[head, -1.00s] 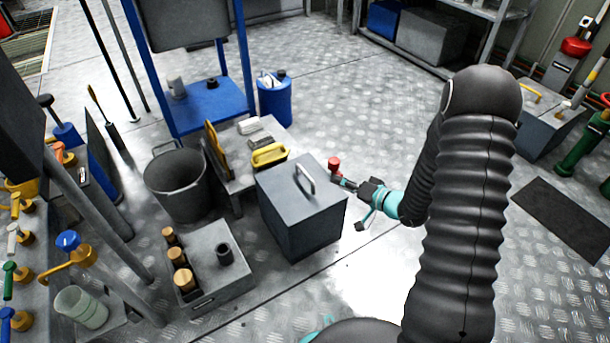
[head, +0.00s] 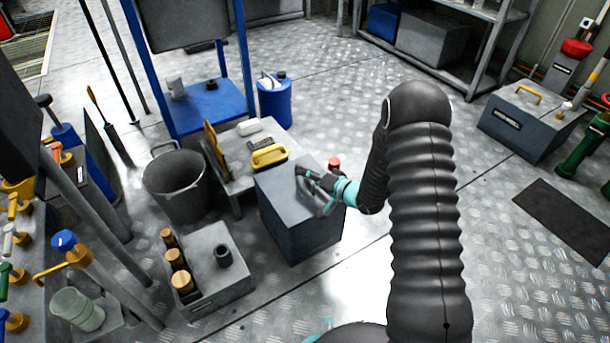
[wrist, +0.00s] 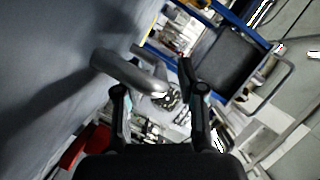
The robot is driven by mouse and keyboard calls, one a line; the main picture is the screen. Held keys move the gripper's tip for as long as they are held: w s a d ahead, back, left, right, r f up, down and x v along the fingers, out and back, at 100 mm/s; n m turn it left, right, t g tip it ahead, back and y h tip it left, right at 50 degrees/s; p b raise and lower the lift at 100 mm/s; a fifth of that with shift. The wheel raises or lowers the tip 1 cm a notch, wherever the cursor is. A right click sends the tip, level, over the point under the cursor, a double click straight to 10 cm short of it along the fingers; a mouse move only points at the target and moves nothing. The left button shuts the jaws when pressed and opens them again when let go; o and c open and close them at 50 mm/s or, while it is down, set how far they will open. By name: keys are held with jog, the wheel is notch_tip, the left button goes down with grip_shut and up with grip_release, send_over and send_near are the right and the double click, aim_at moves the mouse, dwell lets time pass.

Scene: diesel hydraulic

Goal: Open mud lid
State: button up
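A dark grey box (head: 291,222) with a flat lid and a metal bar handle stands on the floor at the centre of the head view. No readable label shows on it. My gripper (head: 312,183) is at the lid's handle, over the lid's right part, and hides most of that handle. In the wrist view the lid surface (wrist: 40,70) fills the left side, and the curved handle (wrist: 128,72) reaches toward the space between my fingers. My gripper (wrist: 155,85) is open there, fingers apart. I cannot tell whether a finger touches the handle.
A low bench with a yellow-handled item (head: 269,155) stands behind the box. A grey bucket (head: 177,184) and a tray with wooden-topped pieces (head: 212,262) are to the left. Another box with a yellow handle (head: 523,120) is at right.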

jog(key=shift+w+a+f, duration=0.15)
jog(key=shift+w+a, duration=0.25)
jog(key=shift+a, duration=0.15)
grip_shut()
